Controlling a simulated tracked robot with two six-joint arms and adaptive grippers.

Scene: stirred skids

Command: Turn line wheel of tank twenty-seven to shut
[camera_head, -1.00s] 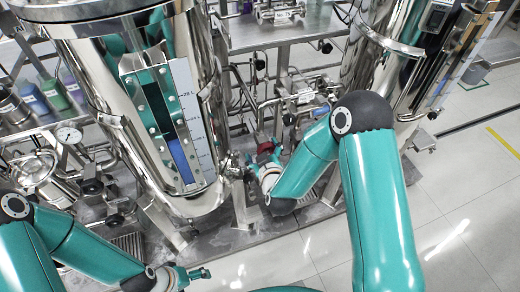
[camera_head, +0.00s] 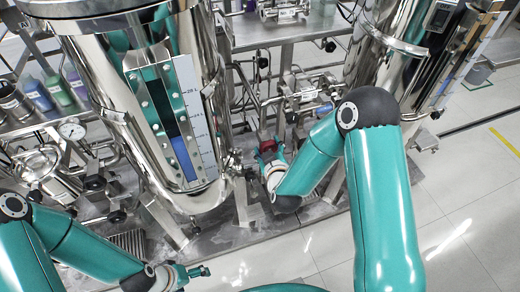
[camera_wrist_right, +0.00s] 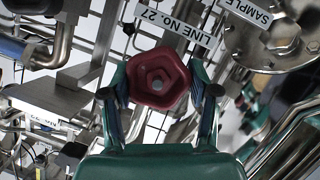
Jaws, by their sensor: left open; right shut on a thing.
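The red line wheel (camera_wrist_right: 157,80) is in the middle of the right wrist view, with a label reading "LINE No. 27" (camera_wrist_right: 178,22) just beyond it. My right gripper (camera_wrist_right: 162,92) is shut on the wheel, one finger on each side of its rim. In the head view the wheel (camera_head: 268,146) is a small red patch at the tip of my right gripper (camera_head: 268,154), partly hidden by the fingers. My left gripper (camera_head: 200,272) is open and empty, low in the head view, apart from the pipework.
A steel tank (camera_head: 95,90) with a level gauge (camera_head: 180,120) stands left of the wheel. Another tank (camera_head: 375,75) stands behind my right arm. A "SAMPLE" label (camera_wrist_right: 248,10) hangs near a round flange. Pipes crowd the wheel. The floor (camera_head: 460,220) at the right is clear.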

